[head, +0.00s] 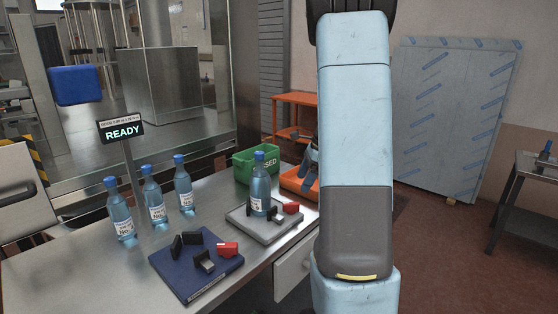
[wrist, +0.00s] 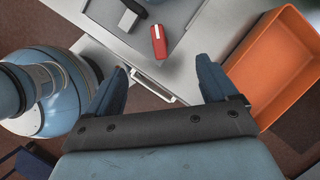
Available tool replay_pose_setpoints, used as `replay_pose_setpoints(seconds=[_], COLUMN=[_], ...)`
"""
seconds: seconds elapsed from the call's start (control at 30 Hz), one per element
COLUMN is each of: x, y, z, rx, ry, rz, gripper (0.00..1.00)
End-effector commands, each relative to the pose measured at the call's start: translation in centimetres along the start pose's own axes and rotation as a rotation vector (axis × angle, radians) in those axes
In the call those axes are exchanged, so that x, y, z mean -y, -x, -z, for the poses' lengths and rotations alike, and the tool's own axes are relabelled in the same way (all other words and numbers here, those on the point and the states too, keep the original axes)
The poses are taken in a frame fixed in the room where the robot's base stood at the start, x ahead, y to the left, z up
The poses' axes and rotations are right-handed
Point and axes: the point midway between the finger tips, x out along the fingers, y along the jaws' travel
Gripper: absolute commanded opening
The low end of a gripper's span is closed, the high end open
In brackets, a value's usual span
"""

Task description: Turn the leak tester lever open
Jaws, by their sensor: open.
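A grey fixture plate (head: 287,231) on the table holds an upright blue-capped bottle (head: 260,188), black blocks and a red lever (head: 291,207). The red lever also shows in the wrist view (wrist: 159,42), just beyond and between my fingertips, apart from them. A dark blue plate (head: 185,272) at the front carries black blocks and a second red lever (head: 228,248). I cannot tell for certain which fixture is the leak tester. My gripper (wrist: 162,66) is open and empty; in the head view its fingers show partly beside the orange bin, the rest hidden behind my arm.
A green crate (head: 243,168) stands behind the grey plate. An orange bin (head: 289,184) is at its right, close to my right finger in the wrist view (wrist: 280,70). Three bottles (head: 154,200) stand at the left below a READY sign (head: 123,132). A drawer handle (wrist: 150,95) lies below the table edge.

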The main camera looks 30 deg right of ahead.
Motion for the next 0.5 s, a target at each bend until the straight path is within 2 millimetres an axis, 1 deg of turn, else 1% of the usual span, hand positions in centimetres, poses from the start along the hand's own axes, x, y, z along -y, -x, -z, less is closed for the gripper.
replay_pose_setpoints(seconds=[0.03,0.23,0.5], x=[0.0,0.0,-2.6], y=[0.9,4.1,5.4], z=[0.0,0.0,-3.3], rx=[0.0,0.0,-0.022], ry=[0.0,0.001,0.193], rz=[0.004,0.003,0.014], gripper=[0.86,0.86,0.86])
